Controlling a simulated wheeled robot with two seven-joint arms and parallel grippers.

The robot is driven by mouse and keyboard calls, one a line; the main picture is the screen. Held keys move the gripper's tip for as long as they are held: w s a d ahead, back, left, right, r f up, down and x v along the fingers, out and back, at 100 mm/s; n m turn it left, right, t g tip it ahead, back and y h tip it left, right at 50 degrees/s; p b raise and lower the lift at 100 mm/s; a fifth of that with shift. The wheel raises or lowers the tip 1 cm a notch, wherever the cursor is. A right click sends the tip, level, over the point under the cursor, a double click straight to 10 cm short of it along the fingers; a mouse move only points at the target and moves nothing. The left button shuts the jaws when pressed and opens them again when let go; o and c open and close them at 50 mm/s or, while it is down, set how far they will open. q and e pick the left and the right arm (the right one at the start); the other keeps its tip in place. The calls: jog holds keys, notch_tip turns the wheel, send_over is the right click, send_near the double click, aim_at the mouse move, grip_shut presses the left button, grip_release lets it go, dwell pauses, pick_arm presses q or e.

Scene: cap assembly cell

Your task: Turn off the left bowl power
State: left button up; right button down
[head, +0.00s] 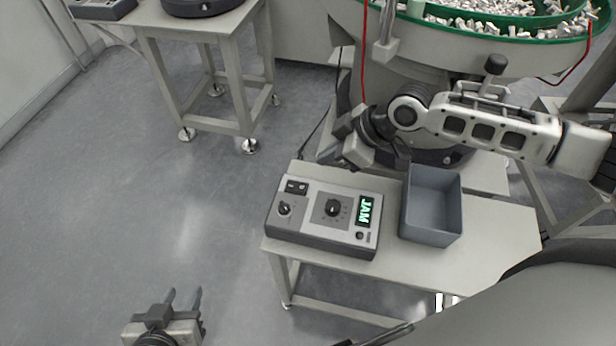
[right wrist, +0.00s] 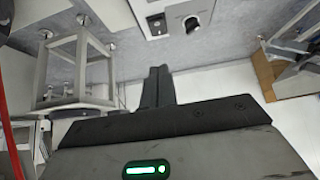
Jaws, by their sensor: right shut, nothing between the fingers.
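A grey control box (head: 318,230) lies on a small table. It has a black rocker switch (head: 296,187) at its top left corner, a small knob (head: 284,209), a larger dial (head: 333,208), a lit green display reading "JAM" (head: 365,210) and a small round button (head: 360,236). My right gripper (head: 333,154) is above and behind the box, apart from it. Its fingers are together and empty in the right wrist view (right wrist: 157,86), where part of the box (right wrist: 172,12) shows at the top. My left gripper (head: 182,298) is open and empty, low over the floor.
A grey bin (head: 432,240) stands just right of the box on the table (head: 490,225). A green-rimmed bowl feeder (head: 455,48) holding many white parts stands behind. A red cable (head: 364,60) hangs near my right arm. Another table (head: 192,20) stands at the back left.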

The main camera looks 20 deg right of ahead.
send_over(298, 186)
jog(key=d, duration=0.2)
jog(key=f, duration=0.4)
jog(key=s+f, duration=0.1)
jog(key=f, duration=0.1)
jog(key=shift+a, duration=0.25)
jog(key=f, duration=0.2)
jog(key=shift+d+f, duration=0.2)
jog(key=shift+f, duration=0.1)
pick_arm(q)
jog(key=shift+w+r, duration=0.15)
jog(key=shift+w, duration=0.15)
pick_arm(e)
jog(key=shift+s+f, duration=0.1)
jog(key=shift+f, duration=0.55)
jog(key=shift+f, duration=0.1)
